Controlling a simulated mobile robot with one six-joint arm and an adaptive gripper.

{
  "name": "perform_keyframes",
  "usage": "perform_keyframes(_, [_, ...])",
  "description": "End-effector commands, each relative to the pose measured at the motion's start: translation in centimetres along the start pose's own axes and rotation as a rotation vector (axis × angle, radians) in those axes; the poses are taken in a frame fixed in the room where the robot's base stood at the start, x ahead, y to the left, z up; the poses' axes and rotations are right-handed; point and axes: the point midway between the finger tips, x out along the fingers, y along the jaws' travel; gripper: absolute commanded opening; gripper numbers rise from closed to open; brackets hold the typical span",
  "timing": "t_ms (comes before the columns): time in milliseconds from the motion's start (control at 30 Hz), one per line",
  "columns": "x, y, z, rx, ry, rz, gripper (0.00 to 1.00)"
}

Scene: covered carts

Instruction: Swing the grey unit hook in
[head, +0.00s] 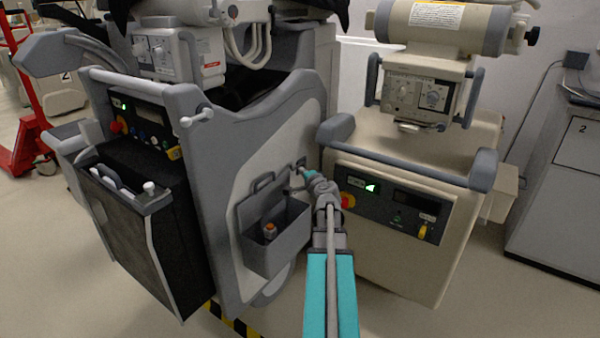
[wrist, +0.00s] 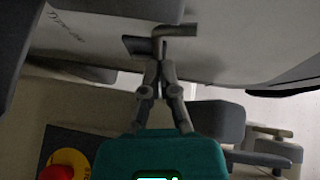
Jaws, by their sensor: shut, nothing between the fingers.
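The grey unit (head: 225,150) stands at the left centre, with a pale side panel facing my arm. Its hook (head: 300,163) is a small grey piece on that panel, above and right of a grey pocket. In the wrist view the hook (wrist: 174,31) is a bent bar standing out from the panel beside a dark mount. My gripper (head: 303,174) is at the hook; in the wrist view its shut fingers (wrist: 158,66) point up at the hook's underside. The fingers hold nothing. I cannot tell whether the tips touch the hook.
The grey pocket (head: 275,250) with an orange-topped item hangs below the hook. A beige unit (head: 400,175) with a control panel and a red knob stands close on the right of my arm. The gap between the units is narrow. A red cart (head: 30,145) stands far left.

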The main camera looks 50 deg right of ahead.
Motion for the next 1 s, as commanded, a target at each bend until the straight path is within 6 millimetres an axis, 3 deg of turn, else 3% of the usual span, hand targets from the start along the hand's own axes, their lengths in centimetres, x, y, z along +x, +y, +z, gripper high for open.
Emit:
perform_keyframes(100, [-1.2, -0.3, -0.6, 0.0, 0.0, -0.001, 0.0])
perform_keyframes(600, [-9.2, -0.5, 1.2, 0.0, -0.002, -0.001, 0.0])
perform_keyframes(1000, [-10.7, -0.5, 1.6, -0.001, -0.004, -0.001, 0.0])
